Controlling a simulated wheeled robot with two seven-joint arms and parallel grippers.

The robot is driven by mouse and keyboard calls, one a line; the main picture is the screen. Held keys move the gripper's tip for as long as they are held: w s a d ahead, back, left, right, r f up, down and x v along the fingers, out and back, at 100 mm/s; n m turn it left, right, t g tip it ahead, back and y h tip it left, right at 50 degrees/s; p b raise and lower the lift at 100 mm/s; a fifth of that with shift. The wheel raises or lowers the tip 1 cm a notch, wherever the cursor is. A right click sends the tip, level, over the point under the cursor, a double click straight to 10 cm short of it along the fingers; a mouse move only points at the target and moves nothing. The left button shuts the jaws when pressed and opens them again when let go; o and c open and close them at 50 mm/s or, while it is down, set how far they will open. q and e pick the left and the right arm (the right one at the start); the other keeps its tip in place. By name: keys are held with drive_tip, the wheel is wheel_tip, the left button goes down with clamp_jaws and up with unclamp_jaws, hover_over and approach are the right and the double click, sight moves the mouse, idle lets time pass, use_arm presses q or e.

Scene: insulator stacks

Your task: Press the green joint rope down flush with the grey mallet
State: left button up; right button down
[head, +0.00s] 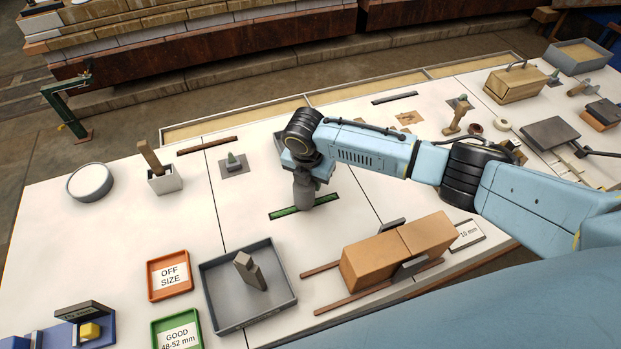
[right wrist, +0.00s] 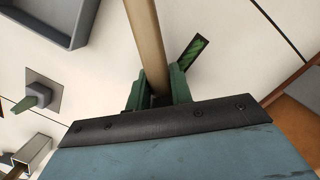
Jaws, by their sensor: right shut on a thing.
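My right gripper (head: 303,172) comes in from the right and is shut on the grey mallet (head: 303,195). Its fingers (right wrist: 157,88) close around the mallet's tan wooden handle (right wrist: 145,38) in the right wrist view. The grey mallet head is over the middle of the green joint rope (head: 283,214), a narrow strip with a dark surround on the white table. I cannot tell whether the head touches the rope. Part of the rope is hidden behind the mallet; one end shows in the right wrist view (right wrist: 192,55). My left gripper is not in view.
A grey tray (head: 223,317) holding a grey block, an orange OFF SIZE tray (head: 169,295) and a green GOOD tray (head: 158,342) stand in front. Tan blocks (head: 372,264) sit right of them.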

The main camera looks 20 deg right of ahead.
drive_tip(key=shift+s+f+b, duration=0.1)
drive_tip(key=shift+f+b, duration=0.25)
drive_tip(key=shift+f, duration=0.3)
idle(1.3)
wheel_tip(320, 180, up, 7)
drive_tip(key=p, duration=0.8)
drive_tip(key=shift+r, duration=0.1)
idle(0.3)
drive_tip(key=c, duration=1.9)
unclamp_jaws()
drive_tip(key=shift+c, duration=0.2)
clamp_jaws()
drive_tip(key=shift+f+b, duration=2.1)
drive_tip(key=shift+f, duration=0.85)
